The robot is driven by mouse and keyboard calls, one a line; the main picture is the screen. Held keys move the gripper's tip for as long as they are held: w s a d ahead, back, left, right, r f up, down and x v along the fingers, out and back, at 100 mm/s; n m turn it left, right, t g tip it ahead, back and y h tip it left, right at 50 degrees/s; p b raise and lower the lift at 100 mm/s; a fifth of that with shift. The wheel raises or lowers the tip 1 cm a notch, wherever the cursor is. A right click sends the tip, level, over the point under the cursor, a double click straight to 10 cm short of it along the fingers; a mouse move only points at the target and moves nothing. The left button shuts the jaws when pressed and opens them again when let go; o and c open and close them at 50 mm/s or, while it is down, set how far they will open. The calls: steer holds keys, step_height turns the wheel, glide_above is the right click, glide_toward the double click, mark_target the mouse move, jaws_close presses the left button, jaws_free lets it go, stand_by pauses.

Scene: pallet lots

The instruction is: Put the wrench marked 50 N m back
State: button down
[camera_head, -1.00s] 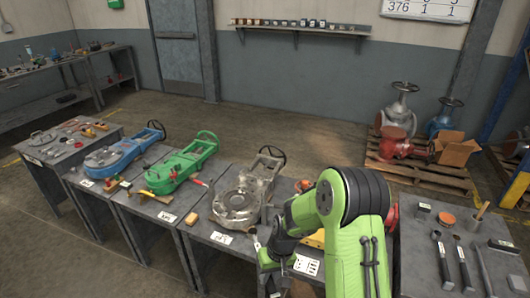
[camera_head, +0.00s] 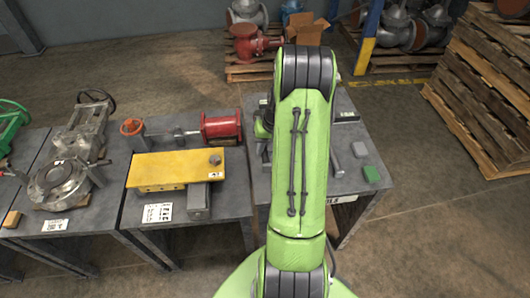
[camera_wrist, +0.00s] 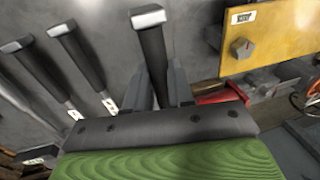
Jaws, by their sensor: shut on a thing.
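In the wrist view, my gripper (camera_wrist: 160,88) is shut on a wrench (camera_wrist: 153,50) with a dark handle and a pale, squared end. The handle runs between the two fingers, and no marking on it can be read. Two similar dark tools, one (camera_wrist: 77,55) nearer and one (camera_wrist: 38,66) farther left, lie side by side on the grey surface to its left. Each has a small white tag too small to read. In the head view my arm hides the gripper and the held wrench, over or near the right-hand table (camera_head: 345,215).
A yellow plate (camera_head: 160,172) with a bolt lies on the table left of my arm, and shows in the wrist view (camera_wrist: 285,35). A red flanged part (camera_head: 222,127) stands behind it. A green block (camera_head: 371,174) lies at the right table's right edge. Pallets (camera_head: 485,90) stand beyond.

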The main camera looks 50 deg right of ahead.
steer(key=shift+s+d, duration=0.2)
steer(key=shift+d, duration=0.1)
steer(key=shift+f, duration=0.2)
steer(key=b+x, duration=0.1)
steer(key=x, duration=0.1)
steer(key=b+x, duration=0.2)
steer(key=s+d+b+x, duration=0.1)
steer(key=b+x, duration=0.1)
steer(key=shift+w+f, duration=0.1)
steer(key=shift+f, duration=0.15)
steer(key=shift+a+f+b, duration=0.1)
steer(key=shift+f+b, duration=0.4)
steer(key=shift+f, duration=0.05)
steer(key=c, duration=0.9)
jaws_free()
steer(key=p+v, duration=0.5)
steer(key=v, duration=1)
steer(key=shift+r, duration=0.35)
